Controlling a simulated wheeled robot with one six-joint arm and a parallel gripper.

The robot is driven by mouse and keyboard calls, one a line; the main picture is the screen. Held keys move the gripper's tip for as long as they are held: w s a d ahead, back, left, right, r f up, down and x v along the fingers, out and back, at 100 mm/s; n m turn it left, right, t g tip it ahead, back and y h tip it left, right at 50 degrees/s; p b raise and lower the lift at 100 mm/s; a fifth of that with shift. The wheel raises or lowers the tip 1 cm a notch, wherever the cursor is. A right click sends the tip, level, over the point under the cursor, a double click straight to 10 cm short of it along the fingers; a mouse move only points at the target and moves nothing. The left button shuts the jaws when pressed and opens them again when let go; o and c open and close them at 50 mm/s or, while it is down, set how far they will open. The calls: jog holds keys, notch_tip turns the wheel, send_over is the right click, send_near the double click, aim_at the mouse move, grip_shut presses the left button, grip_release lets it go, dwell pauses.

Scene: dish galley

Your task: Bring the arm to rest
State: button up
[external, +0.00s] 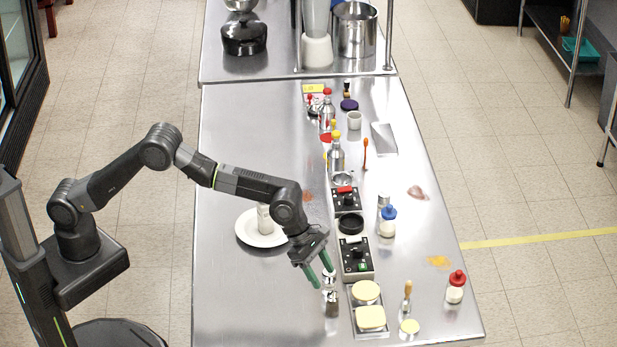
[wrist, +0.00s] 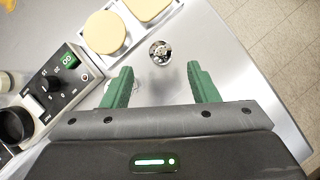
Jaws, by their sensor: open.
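My gripper (external: 321,271) is low over the near part of the steel counter (external: 260,300), its green fingers pointing down and apart. In the wrist view the two green fingers (wrist: 161,86) are spread wide with nothing between them. A small metal shaker-like item (external: 331,305) stands on the counter just beyond the fingertips; it also shows in the wrist view (wrist: 159,52), ahead of the gap and apart from the fingers. My arm is bent and reaches from the left across the counter.
A white plate (external: 250,238) with a pale cup (external: 264,219) lies under my forearm. A control box (external: 355,260) and a tray with yellow pads (external: 368,303) stand right of my gripper. Bottles (external: 455,287) and (external: 387,220) stand further right. The counter's near left is clear.

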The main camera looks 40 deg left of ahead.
aim_at(334, 298)
jog(key=p+x, duration=0.1)
jog(key=x, duration=0.8)
jog(key=shift+d+f+p, duration=0.2)
jog(key=shift+f+p, duration=0.05)
jog(key=shift+p, duration=0.15)
jog(key=shift+r, duration=0.35)
